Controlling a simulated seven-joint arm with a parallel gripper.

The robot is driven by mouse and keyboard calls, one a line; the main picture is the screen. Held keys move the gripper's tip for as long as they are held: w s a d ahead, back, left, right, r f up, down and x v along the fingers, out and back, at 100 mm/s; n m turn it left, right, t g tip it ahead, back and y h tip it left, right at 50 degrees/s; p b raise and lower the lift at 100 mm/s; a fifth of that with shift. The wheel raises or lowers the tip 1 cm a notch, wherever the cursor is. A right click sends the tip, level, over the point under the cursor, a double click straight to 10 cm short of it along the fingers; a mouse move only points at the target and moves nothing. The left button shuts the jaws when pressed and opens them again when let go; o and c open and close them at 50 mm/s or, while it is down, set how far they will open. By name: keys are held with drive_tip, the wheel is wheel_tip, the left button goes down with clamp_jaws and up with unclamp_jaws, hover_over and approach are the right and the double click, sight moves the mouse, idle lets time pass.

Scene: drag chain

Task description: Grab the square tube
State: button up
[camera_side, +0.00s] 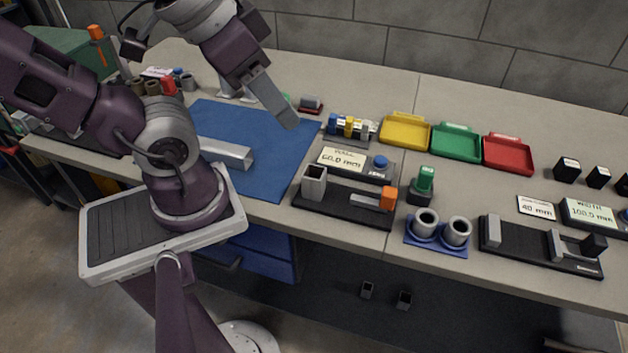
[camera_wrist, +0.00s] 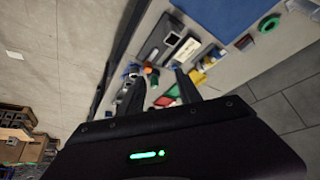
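A light grey square tube (camera_side: 228,152) lies on its side on the blue mat (camera_side: 262,178), partly hidden behind my arm. Another grey square tube (camera_side: 314,182) stands upright, its dark open end up, on a black measuring base (camera_side: 340,205); that one seems to show in the wrist view (camera_wrist: 173,38). My gripper (camera_side: 288,121) is in the air over the back right of the mat, apart from both tubes. In the wrist view my gripper (camera_wrist: 158,76) has two dark fingers spread apart, with nothing seen held between them.
Yellow (camera_side: 405,131), green (camera_side: 456,142) and red (camera_side: 508,153) trays stand behind the measuring bases. A blue holder (camera_side: 437,240) with two grey round tubes is at the front edge. Two small dark square tubes (camera_side: 367,290) lie below the bench. The mat's right part is clear.

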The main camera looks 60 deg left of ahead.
drive_tip(key=o, duration=0.5)
